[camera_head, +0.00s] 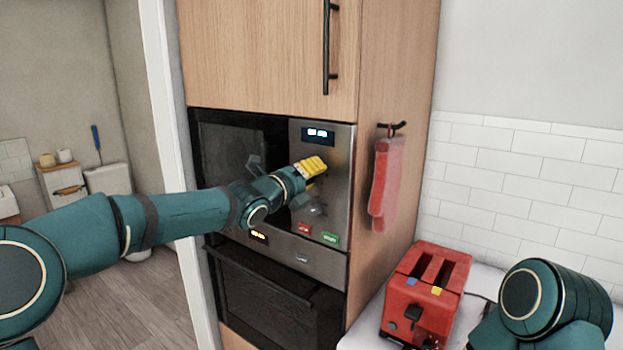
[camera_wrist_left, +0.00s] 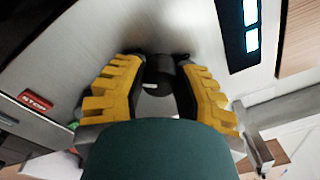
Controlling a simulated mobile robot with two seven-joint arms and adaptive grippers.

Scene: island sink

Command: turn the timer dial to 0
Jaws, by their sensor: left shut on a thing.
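The timer dial appears in the left wrist view as a dark round knob (camera_wrist_left: 158,72) on the brushed-steel microwave panel. My left gripper (camera_head: 316,168) has its yellow fingers on both sides of it; in the left wrist view the gripper (camera_wrist_left: 157,85) is shut on the dial. In the head view the fingers hide this dial. The panel's blue-lit display (camera_head: 319,134) is just above the gripper; its digits are too small to read. A second knob (camera_head: 315,209) sits below. My right arm shows at the lower right, but its gripper is out of view.
A red stop button (camera_head: 304,229) and a green start button (camera_head: 330,238) are low on the panel. An oven (camera_head: 270,300) is below. A red mitt (camera_head: 384,180) hangs on the cabinet's side. A red toaster (camera_head: 428,290) stands on the counter.

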